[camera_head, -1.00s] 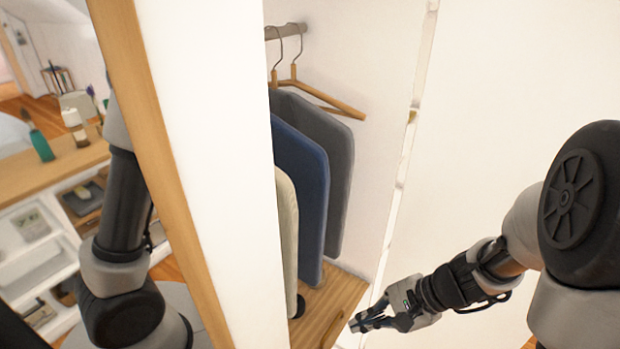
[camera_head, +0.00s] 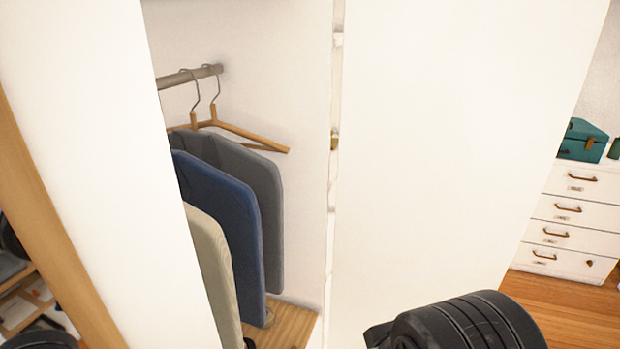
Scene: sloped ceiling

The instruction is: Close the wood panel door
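The closet stands open, and I see into it past a white panel (camera_head: 115,170) on the left. A wide white door panel (camera_head: 450,150) stands open on the right, with a hinge-side gap running down its left edge. I take it for the task's door, though its face is plain white. A brass-coloured fitting (camera_head: 334,140) sits in that gap. A dark rounded joint of my arm shows in front of the panel's lower part; I cannot tell whether it touches. My gripper is out of view.
Grey, blue and cream garments (camera_head: 222,215) hang from a rail (camera_head: 190,76) inside the closet, above a wooden floor board (camera_head: 290,325). A wood-framed edge (camera_head: 45,215) stands at far left. White drawers (camera_head: 570,235) with a teal case (camera_head: 582,140) stand beyond the panel at right.

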